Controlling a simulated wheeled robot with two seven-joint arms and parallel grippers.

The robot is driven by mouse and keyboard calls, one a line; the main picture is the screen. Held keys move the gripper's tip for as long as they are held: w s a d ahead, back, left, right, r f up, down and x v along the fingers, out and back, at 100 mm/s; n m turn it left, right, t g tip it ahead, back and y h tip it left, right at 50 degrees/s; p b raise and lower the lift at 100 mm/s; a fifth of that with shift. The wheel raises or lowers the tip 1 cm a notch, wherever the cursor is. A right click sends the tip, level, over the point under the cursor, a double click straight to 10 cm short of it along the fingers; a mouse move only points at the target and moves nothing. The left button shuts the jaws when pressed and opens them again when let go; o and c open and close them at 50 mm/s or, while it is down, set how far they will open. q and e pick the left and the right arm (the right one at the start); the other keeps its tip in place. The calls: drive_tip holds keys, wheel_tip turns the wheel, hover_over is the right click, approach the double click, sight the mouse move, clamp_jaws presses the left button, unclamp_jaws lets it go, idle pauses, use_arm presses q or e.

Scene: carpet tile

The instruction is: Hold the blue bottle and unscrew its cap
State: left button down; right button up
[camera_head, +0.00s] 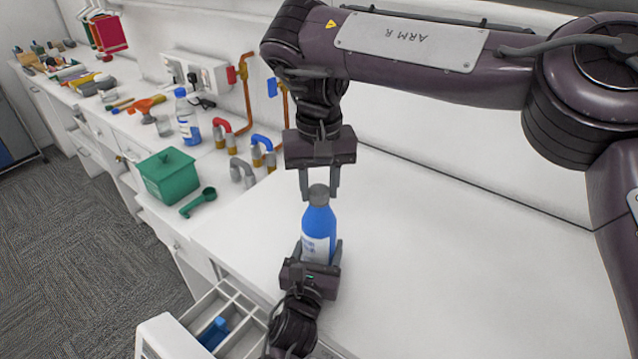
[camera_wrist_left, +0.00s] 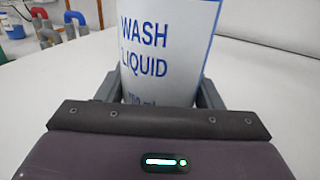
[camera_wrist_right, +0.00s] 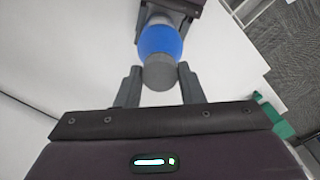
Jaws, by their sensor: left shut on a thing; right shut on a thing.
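The blue bottle (camera_head: 319,222) is upright over the white worktop, with a blue body and a white label. The label reads "WASH LIQUID" in the left wrist view (camera_wrist_left: 160,45). My left gripper (camera_head: 320,252) is shut around the lower body of the bottle, hiding its base. The grey cap (camera_head: 318,192) is on the top of the bottle. My right gripper (camera_head: 319,197) comes from above and is shut on the cap, with a finger at each side. In the right wrist view the cap (camera_wrist_right: 160,73) shows between the fingertips, above the blue shoulder.
Pipe fittings (camera_head: 243,172) and another bottle (camera_head: 187,118) stand farther back. An open drawer (camera_head: 240,320) juts out at lower left. The worktop right of the bottle is clear.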

drive_tip(key=n, duration=0.6)
drive_tip(key=shift+n, duration=0.3)
drive_tip(key=n, duration=0.6)
drive_tip(key=shift+n, duration=0.3)
drive_tip(key=n, duration=0.9)
drive_tip(key=shift+r, duration=0.1)
drive_tip(key=n, duration=0.6)
drive_tip(key=shift+n, duration=0.3)
drive_tip(key=n, duration=0.6)
drive_tip(key=shift+n, duration=0.3)
drive_tip(key=n, duration=0.6)
drive_tip(key=shift+n, duration=0.4)
drive_tip(key=n, duration=0.7)
drive_tip(key=shift+r, duration=0.1)
drive_tip(key=n, duration=0.5)
